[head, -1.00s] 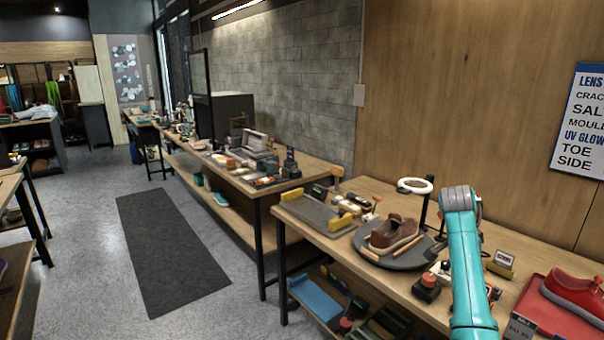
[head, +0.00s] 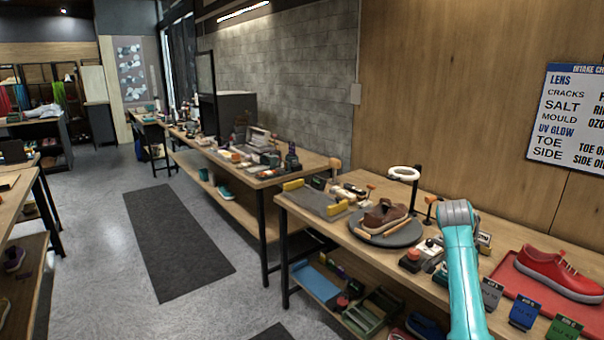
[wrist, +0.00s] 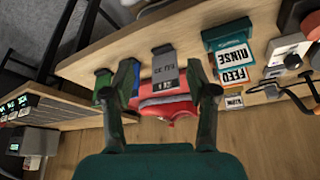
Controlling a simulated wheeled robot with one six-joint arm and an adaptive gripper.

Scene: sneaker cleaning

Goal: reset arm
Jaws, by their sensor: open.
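My arm, teal with a grey joint, rises at the lower right of the head view in front of the workbench (head: 330,218); my gripper is hidden there. In the wrist view my gripper (wrist: 207,92) shows two dark green fingers spread apart, with nothing between them held. Beyond the fingers are a red shoe (wrist: 165,105) and a grey tag (wrist: 165,70). In the head view the red sneaker (head: 560,275) sits on a red tray (head: 508,272) at the right. A brown shoe (head: 384,215) sits on a round dark turntable (head: 405,236).
A ring lamp (head: 403,173) stands behind the turntable. Coloured tags, including a blue one (head: 524,314), line the bench's front right. A second bench (head: 240,182) runs along the wall. Open floor with a dark mat (head: 175,240) lies to the left.

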